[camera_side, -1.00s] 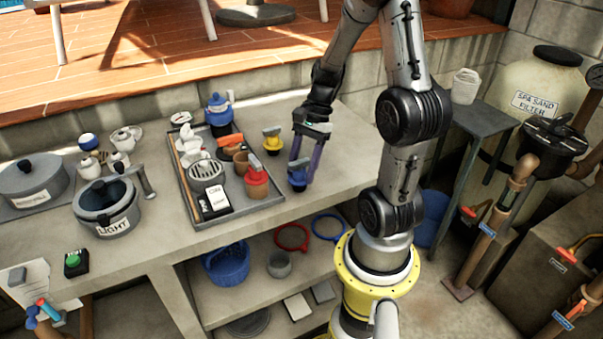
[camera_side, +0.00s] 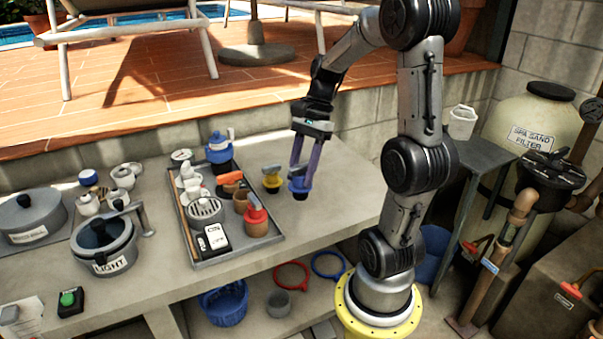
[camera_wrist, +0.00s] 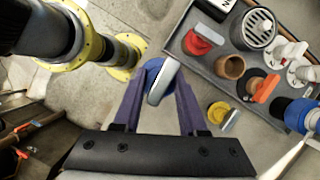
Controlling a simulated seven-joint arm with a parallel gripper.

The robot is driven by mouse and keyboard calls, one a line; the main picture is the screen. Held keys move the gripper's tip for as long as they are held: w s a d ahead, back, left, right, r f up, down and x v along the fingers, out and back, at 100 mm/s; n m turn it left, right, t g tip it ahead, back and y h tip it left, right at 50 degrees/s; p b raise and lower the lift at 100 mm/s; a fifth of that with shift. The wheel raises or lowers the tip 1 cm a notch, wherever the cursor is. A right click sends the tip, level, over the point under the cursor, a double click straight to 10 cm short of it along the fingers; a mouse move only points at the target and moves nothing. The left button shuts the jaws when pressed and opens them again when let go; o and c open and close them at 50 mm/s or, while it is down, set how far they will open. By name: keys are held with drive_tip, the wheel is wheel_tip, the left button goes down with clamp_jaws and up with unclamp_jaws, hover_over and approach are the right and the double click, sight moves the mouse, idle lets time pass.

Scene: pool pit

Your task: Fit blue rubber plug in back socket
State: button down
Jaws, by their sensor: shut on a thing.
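My gripper (camera_side: 299,176) is shut on the blue rubber plug (camera_side: 299,186). The plug hangs between the purple fingers, near the yellow plug and right of the tray; its height above the bench is hard to judge. In the wrist view the blue plug (camera_wrist: 152,68), with its pale grey handle, sits between the fingertips (camera_wrist: 158,90). On the tray (camera_side: 208,257) are a red plug (camera_side: 256,214), an orange-handled plug (camera_side: 231,179) and a brown cup (camera_wrist: 230,67) that looks open. Which of these is the back socket I cannot tell.
A yellow plug (camera_side: 272,180) stands on the bench close left of the held plug. A blue-topped vessel (camera_side: 220,147) is at the tray's back. White fittings (camera_wrist: 290,55) and a round grate (camera_side: 205,208) crowd the tray. The bench right of the gripper is clear.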

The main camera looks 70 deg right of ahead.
drive_tip(key=w+d+r, duration=0.1)
drive_tip(key=w+d, duration=0.1)
drive_tip(key=w, duration=0.5)
drive_tip(key=w+d+r, duration=0.1)
drive_tip(key=w+d, duration=0.1)
drive_tip(key=w, duration=0.5)
drive_tip(key=w+x, duration=0.1)
drive_tip(key=x, duration=0.5)
drive_tip(key=shift+d, duration=0.15)
drive_tip(key=shift+w+f, duration=0.1)
drive_tip(key=shift+f, duration=0.25)
idle(0.7)
drive_tip(key=shift+f, duration=1.45)
drive_tip(key=shift+f, duration=0.3)
drive_tip(key=shift+c, duration=1.9)
unclamp_jaws()
